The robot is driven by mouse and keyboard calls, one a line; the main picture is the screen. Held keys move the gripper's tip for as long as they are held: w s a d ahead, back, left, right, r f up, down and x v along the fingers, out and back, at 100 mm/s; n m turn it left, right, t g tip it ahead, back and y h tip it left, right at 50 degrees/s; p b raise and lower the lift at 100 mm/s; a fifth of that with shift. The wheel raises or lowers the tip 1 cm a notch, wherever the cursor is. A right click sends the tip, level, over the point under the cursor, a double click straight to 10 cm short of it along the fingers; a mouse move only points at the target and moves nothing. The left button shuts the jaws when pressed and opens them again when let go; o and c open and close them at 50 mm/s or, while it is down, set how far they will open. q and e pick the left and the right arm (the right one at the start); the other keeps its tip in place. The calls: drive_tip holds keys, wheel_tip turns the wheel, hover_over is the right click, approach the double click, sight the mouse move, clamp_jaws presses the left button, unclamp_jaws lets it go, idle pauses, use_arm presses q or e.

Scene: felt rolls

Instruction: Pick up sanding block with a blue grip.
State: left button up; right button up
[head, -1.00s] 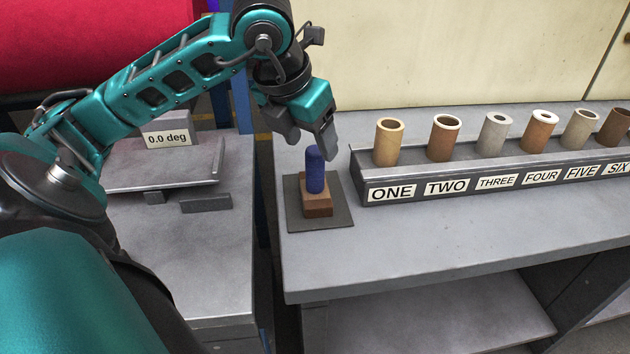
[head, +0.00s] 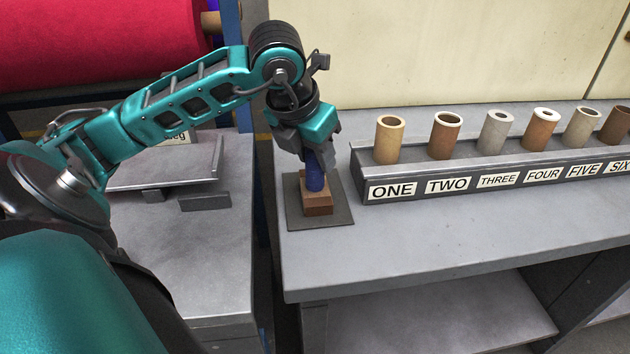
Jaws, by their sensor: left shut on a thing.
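The sanding block (head: 317,205) has a brown base and an upright blue grip (head: 315,180). It sits on a dark square mat (head: 340,216) at the left end of the grey bench. My left gripper (head: 315,165) comes down from above and is shut on the blue grip, hiding its upper part. The block's base appears to rest on the mat; I cannot tell of any gap. My right gripper is not in view.
A grey rack (head: 470,178) with several upright tubes and number labels stands just right of the mat. The bench front (head: 430,250) is clear. A second grey table (head: 200,260) stands left, across a gap. A red roll (head: 90,40) lies at the back left.

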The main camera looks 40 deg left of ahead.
use_arm(q)
clamp_jaws()
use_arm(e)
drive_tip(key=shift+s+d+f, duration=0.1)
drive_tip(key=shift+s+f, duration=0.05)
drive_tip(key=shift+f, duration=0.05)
use_arm(q)
drive_tip(key=shift+r, duration=0.15)
drive_tip(key=shift+r, duration=0.55)
wheel_tip(320, 180, up, 19)
drive_tip(key=p, duration=0.6)
drive_tip(key=shift+f+p, duration=0.15)
drive_tip(key=shift+p, duration=0.25)
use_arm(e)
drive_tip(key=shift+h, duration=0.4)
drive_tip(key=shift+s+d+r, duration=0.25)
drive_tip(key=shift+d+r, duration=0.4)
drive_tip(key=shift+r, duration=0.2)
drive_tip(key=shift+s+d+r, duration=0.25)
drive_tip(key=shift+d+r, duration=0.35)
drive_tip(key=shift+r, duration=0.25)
